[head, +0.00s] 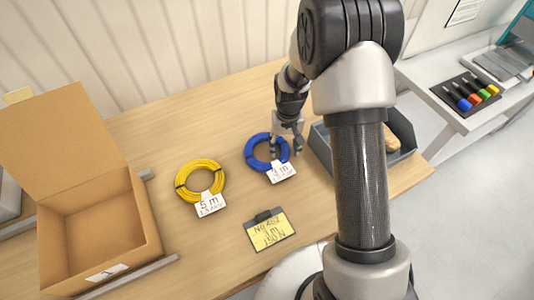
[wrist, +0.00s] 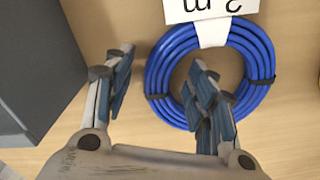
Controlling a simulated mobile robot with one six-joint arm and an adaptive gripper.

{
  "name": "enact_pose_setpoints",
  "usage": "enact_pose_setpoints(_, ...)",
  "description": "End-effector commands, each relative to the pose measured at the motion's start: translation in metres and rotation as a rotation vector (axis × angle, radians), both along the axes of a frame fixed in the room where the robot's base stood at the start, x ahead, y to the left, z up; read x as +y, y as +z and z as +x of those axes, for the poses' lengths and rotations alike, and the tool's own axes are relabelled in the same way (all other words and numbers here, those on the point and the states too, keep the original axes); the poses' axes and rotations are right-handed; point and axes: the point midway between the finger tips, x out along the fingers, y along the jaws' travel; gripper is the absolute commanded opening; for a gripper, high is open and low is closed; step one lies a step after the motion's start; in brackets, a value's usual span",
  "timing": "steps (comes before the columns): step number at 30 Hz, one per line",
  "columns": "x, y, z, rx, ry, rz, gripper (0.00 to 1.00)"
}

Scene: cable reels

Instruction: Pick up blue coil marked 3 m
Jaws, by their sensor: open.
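The blue coil (head: 251,158) lies flat on the wooden table, bound with dark ties. Its white tag (head: 282,172) shows an "m", but the number is hard to read; in the wrist view the tag is upside down and cut off. My gripper (head: 286,150) is open and empty at the coil's right side in the head view. In the wrist view, the coil (wrist: 158,72) has its near left band between my fingers (wrist: 162,62). One finger is over the coil's open centre, the other outside the ring. The height gap is unclear.
A yellow coil (head: 183,175) with a "5 m" tag lies to the left. A yellow note card (head: 268,232) lies in front. An open cardboard box (head: 150,235) stands at far left. A grey bin (head: 320,148) stands close right of the coil, partly behind my arm.

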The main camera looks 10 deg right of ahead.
Motion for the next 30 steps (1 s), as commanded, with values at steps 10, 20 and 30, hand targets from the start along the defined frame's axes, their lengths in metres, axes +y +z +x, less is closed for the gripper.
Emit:
enact_pose_setpoints(10, 0.0001, -0.0034, 0.0004, -0.001, 0.000, 0.000, 0.44)
enact_pose_setpoints(20, 0.0001, -0.0034, 0.0002, -0.001, 0.000, 0.000, 0.22)
enact_pose_setpoints(30, 0.0000, -0.0036, -0.0001, 0.000, 0.000, 0.000, 0.00)
